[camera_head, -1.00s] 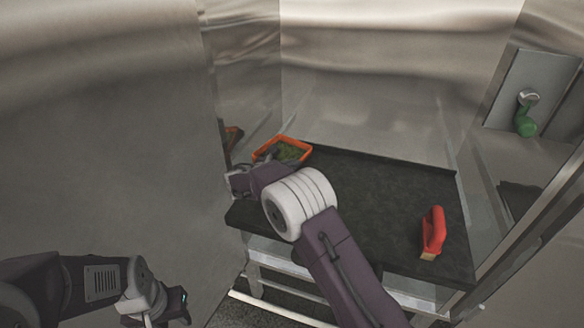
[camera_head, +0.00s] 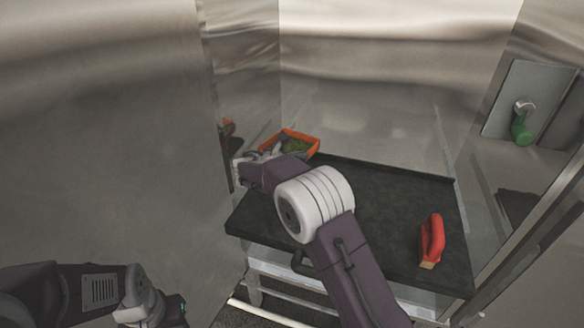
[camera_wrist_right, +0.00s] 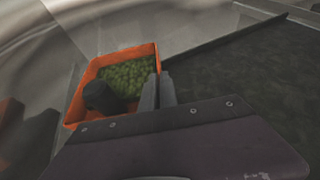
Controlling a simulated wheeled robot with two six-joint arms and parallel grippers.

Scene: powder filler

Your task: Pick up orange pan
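The orange pan (camera_head: 306,137) holds green bits and is at the back left of the dark worktop, slightly above it. In the right wrist view the pan (camera_wrist_right: 118,54) is tilted in the picture, with a dark rounded thing at its near left. My right gripper (camera_head: 268,152) is at the pan's near side. In the right wrist view its fingers (camera_wrist_right: 158,92) are close together, one on each side of the pan's wall, and seem shut on it. My left gripper (camera_head: 172,314) is at the bottom left, partly cut off, away from the pan; its fingers are unclear.
A brush with a red handle (camera_head: 433,238) lies on the right of the dark worktop (camera_head: 385,215). Shiny metal walls stand close behind and left of the pan, and the left one reflects it. A green handle (camera_head: 521,130) is on the right wall. The worktop's middle is clear of objects.

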